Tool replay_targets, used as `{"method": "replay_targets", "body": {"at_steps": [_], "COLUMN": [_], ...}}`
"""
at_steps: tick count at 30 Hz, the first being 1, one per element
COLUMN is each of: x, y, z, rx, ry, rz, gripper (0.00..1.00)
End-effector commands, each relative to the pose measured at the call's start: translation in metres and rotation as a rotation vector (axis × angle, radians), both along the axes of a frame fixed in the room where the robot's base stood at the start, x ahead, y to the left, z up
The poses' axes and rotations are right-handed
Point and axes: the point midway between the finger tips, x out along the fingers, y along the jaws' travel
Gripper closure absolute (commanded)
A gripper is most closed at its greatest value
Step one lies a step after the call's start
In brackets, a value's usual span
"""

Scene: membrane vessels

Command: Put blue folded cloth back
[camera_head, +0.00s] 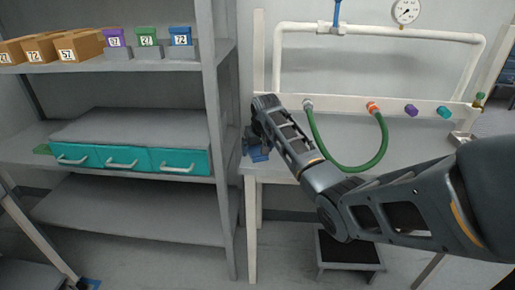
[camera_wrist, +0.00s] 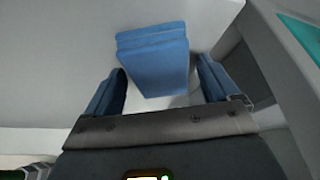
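The blue folded cloth (camera_wrist: 153,62) shows in the wrist view as a layered block on a pale surface. It lies between and beyond the two blue-padded fingers of my gripper (camera_wrist: 162,78). The gripper is open, with narrow gaps showing on both sides of the cloth. In the head view my gripper (camera_head: 256,140) points down at the left end of the grey workbench (camera_head: 395,160). A small blue patch (camera_head: 259,156) shows just below it at the bench edge; I cannot tell there how much is cloth and how much is finger.
A shelf rack stands left, its post (camera_head: 215,110) close to my gripper. It holds a teal drawer unit (camera_head: 122,160), cardboard boxes (camera_head: 58,47) and purple, green and blue labelled items (camera_head: 180,37). A green hose (camera_head: 350,168) hangs over the bench. A dark step stool (camera_head: 347,252) stands below.

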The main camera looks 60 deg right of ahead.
Motion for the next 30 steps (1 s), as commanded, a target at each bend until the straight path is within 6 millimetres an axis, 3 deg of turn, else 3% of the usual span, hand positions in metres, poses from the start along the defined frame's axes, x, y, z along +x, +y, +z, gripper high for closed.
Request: {"method": "replay_targets", "body": {"at_steps": [11, 24, 30], "x": [-0.001, -0.023, -0.03], "y": [0.001, 0.023, 0.03], "z": [0.007, 0.083, 0.107], "rx": [-0.001, -0.001, -0.001], "ry": [-0.001, -0.003, -0.001], "rz": [0.0, 0.0, 0.0], "gripper": [0.09, 0.09, 0.09]}}
